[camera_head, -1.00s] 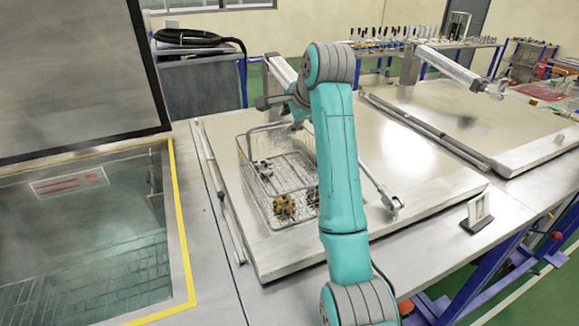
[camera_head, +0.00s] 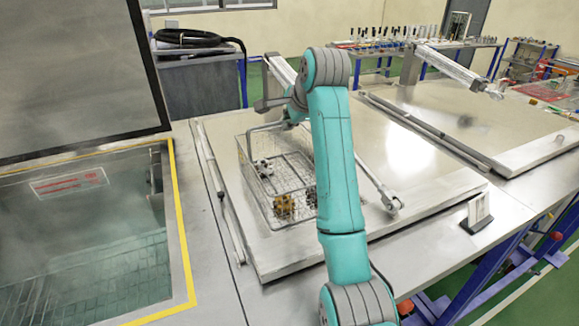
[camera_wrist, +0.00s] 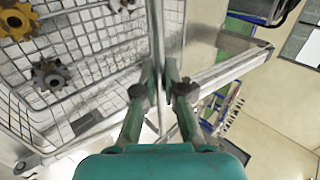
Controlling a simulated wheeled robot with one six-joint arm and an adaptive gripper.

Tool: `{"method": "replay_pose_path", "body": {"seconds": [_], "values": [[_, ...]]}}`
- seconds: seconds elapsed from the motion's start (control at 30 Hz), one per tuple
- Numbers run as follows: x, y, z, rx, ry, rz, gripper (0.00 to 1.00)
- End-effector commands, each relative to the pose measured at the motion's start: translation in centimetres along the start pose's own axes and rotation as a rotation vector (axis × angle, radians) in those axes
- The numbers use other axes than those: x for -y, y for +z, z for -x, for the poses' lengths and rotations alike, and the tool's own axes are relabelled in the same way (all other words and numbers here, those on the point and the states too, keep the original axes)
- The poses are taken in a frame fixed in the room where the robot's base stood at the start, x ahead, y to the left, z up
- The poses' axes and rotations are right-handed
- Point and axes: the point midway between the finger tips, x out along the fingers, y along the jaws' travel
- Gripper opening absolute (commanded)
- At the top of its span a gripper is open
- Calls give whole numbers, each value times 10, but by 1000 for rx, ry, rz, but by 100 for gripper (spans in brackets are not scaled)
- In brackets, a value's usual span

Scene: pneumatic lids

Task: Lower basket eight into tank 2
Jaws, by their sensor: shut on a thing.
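A wire basket (camera_head: 262,190) with several gear-like parts inside, yellow and dark, is over the closed steel lid left of centre in the head view. I cannot tell whether it touches the lid. No number shows on it. My gripper (camera_wrist: 165,85) is shut on the basket's handle bar (camera_wrist: 157,35). In the head view my gripper (camera_head: 290,117) is at the basket's upper back, partly hidden by my arm. An open tank (camera_head: 90,235) with liquid, a yellow rim and a red-lettered label is at the left. No tank number is readable.
The closed lid (camera_head: 420,175) carries a strut (camera_head: 380,188) right of the basket. A raised dark lid (camera_head: 75,80) stands behind the open tank. A second closed lid (camera_head: 510,130) is at the right. A small white card stand (camera_head: 478,212) is near the front edge.

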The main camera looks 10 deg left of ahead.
Motion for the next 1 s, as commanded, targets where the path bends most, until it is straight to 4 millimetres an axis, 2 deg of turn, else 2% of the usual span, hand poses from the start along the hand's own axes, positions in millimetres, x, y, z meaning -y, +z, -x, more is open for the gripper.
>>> {"method": "replay_pose_path", "body": {"seconds": [0.7, 1.0], "values": [[21, 0, 22, -1, -8, 1, 0], [22, 0, 24, -1, -7, 1, 0]]}}
